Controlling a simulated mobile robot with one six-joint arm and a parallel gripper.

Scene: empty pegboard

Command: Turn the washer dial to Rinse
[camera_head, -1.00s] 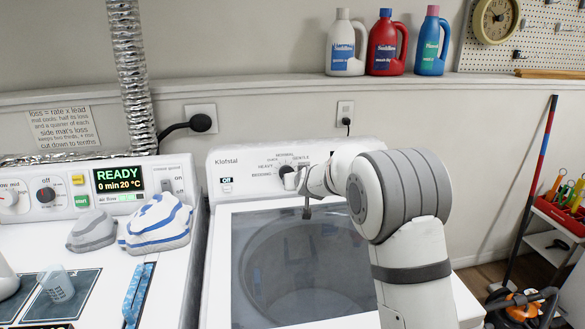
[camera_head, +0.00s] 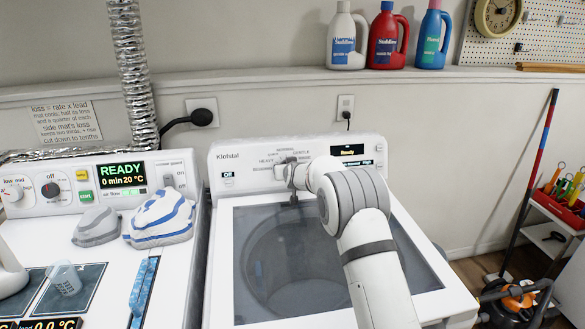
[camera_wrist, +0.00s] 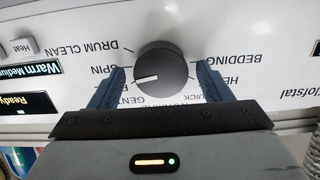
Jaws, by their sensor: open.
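The washer dial (camera_wrist: 161,62) is a round dark knob with a white pointer mark, upside down in the wrist view. The mark points left and slightly down, toward a label mostly hidden by the left finger, between SPIN and GENTLE. My gripper (camera_wrist: 161,80) is open, with one blue finger on each side of the dial and a small gap showing on both sides. In the head view my gripper (camera_head: 291,174) is at the panel of the washer (camera_head: 222,270) and covers most of the dial. The washer's display (camera_head: 347,150) reads Ready.
A dryer (camera_head: 110,235) with folded cloths (camera_head: 160,218) on top stands close on the left. Several detergent bottles (camera_head: 387,40) stand on the ledge above. A pole (camera_head: 530,180) and a red tool caddy (camera_head: 560,210) are at the right.

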